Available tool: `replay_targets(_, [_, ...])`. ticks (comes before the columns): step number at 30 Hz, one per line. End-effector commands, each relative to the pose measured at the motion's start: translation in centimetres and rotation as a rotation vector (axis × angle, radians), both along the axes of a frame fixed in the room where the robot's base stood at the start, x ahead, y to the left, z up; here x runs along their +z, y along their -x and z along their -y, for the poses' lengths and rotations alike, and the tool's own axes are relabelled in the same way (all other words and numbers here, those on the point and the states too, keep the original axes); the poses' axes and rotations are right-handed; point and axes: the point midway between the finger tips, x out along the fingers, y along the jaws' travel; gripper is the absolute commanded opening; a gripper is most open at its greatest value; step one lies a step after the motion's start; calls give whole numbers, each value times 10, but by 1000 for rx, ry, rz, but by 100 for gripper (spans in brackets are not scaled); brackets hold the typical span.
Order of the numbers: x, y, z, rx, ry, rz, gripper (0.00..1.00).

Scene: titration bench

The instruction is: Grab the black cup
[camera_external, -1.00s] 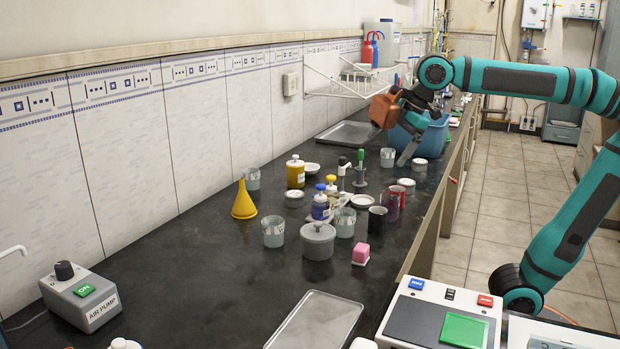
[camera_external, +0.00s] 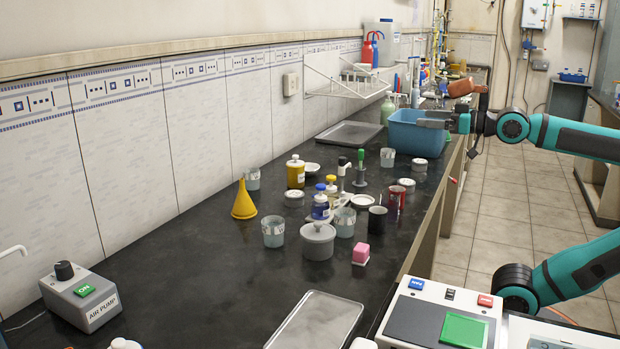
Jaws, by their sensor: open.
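The black cup (camera_external: 377,222) stands upright on the dark bench, near its right edge. It is small and dark, just left of a red beaker (camera_external: 396,200) and behind a pink block (camera_external: 361,254). My gripper (camera_external: 432,121) is open and empty, well behind the cup. It reaches in from the right and its fingers overlap the blue basin (camera_external: 408,139) in the picture. I cannot tell whether they touch the basin.
A yellow funnel (camera_external: 244,202) is further left.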

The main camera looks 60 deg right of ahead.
Motion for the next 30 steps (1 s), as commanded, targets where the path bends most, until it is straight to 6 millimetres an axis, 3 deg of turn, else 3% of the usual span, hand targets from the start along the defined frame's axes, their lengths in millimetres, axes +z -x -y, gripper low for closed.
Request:
replay_targets(8, [0,0,0,1,2,-2,100])
replay_targets(15, [0,0,0,1,3,-3,56])
replay_targets(25, [-1,-4,-2,6,2,-21,56])
replay_targets(30, [-9,-26,-15,43,-8,-163,56])
